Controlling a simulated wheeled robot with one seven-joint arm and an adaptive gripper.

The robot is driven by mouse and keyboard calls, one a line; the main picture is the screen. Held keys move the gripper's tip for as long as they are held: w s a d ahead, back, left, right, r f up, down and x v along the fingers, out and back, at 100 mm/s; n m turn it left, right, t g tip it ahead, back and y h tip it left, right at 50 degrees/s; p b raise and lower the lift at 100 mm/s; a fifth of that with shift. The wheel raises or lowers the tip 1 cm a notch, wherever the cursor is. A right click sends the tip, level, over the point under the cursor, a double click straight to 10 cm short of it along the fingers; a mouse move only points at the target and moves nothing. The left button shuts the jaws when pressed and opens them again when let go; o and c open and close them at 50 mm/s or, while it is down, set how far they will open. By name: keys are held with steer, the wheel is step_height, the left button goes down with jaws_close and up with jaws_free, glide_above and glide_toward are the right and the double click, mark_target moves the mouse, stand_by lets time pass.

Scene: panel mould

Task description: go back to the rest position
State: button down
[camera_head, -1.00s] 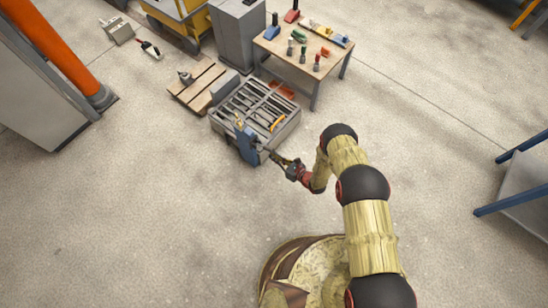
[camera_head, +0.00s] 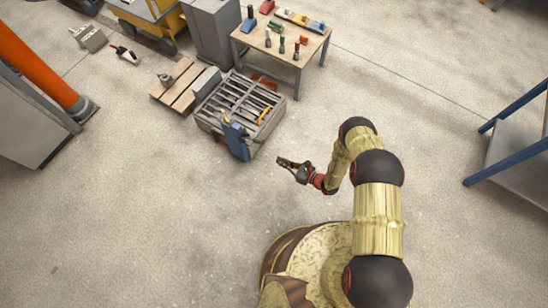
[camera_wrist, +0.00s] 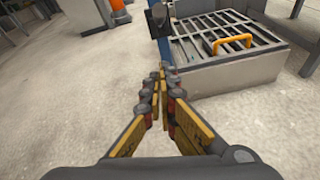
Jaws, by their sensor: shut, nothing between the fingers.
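My gripper (camera_head: 279,162) is shut and empty, held in the air just right of and in front of the grey panel mould (camera_head: 213,119). It also shows in the wrist view (camera_wrist: 163,72), its fingertips close together over bare floor. In the wrist view the mould (camera_wrist: 232,72) stands at the upper right, with slats across its top and an orange handle (camera_wrist: 232,41) on them. A blue piece (camera_head: 236,143) stands at the mould's near side, apart from my gripper.
A wooden table (camera_head: 299,58) with several small tools stands behind the mould. A pallet (camera_head: 178,98) lies to its left. A blue-legged bench (camera_head: 517,152) is at the right edge, and an orange post (camera_head: 38,68) at the left. The floor around my base is open.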

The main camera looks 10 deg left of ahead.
steer(key=shift+s+d+r, duration=0.1)
steer(key=shift+s+d, duration=0.2)
steer(key=shift+d, duration=0.2)
